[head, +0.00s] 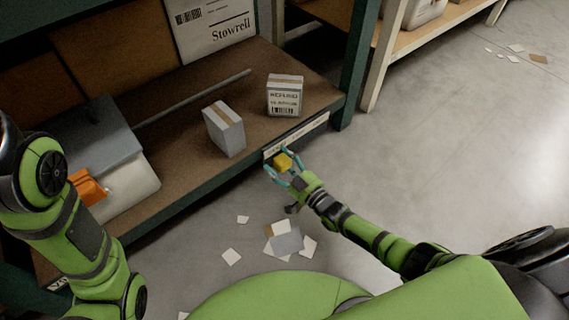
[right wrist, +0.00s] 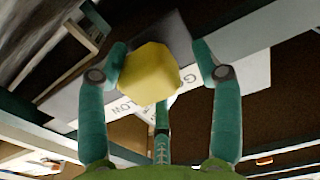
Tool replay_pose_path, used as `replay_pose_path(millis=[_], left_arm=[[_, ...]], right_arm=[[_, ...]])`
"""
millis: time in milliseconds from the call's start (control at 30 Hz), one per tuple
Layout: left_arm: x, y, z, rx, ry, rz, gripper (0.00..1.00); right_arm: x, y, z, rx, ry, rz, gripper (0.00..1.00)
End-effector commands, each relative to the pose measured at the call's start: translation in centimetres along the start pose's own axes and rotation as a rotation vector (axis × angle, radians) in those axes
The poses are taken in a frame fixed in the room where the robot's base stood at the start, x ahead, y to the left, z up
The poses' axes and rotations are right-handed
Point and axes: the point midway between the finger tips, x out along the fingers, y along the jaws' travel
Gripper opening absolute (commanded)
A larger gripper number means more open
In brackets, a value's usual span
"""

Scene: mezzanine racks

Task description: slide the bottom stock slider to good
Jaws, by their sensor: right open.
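The yellow stock slider (head: 283,162) sits on a pale label strip (head: 310,131) along the front edge of the low shelf. In the head view it is near the strip's left end. My right gripper (head: 280,161) is open, with its teal fingers on either side of the slider. The right wrist view shows the yellow slider (right wrist: 150,75) between the spread fingers, nearer the left one; I cannot tell if they touch. Partly hidden lettering, "GO" and "LOW", shows on the strip (right wrist: 255,75) behind it. My left arm shows at the left, but its gripper is out of view.
On the shelf (head: 180,130) stand a grey-white box (head: 224,128) and a labelled carton (head: 285,95). A green rack post (head: 358,65) rises right of the strip. Paper scraps (head: 287,240) lie on the floor below. Floor to the right is mostly open.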

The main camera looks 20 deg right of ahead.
Motion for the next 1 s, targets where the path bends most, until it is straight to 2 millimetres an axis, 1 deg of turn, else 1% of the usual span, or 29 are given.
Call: replay_pose_path(millis=[33,333,467,567,800,900,1000], left_arm=[[0.1,0.0,0.0,0.0,0.002,0.001,1.0],[0.2,0.0,-0.2,0.001,0.009,0.002,1.0],[0.2,0.0,-0.3,0.002,0.009,0.001,1.0],[0.1,0.0,-0.2,0.002,0.007,0.001,1.0],[0.1,-0.1,-0.2,0.002,0.005,0.0,1.0],[0.1,-0.1,-0.2,0.002,0.005,0.0,1.0],[0.1,-0.1,-0.2,0.002,0.005,0.0,1.0]], right_arm=[[0.1,0.0,-0.3,0.0,0.006,-0.001,0.71],[-0.1,0.2,0.1,0.0,-0.004,0.004,0.71],[-0.8,0.2,0.3,0.001,-0.008,0.005,0.71],[-2.2,0.3,0.4,0.0,-0.01,0.005,0.71],[-7.3,0.2,0.3,0.001,-0.008,0.004,0.71],[-9.2,0.1,0.1,0.001,-0.005,0.002,0.71],[-10.7,0.2,0.1,0.0,-0.005,0.003,0.71]])
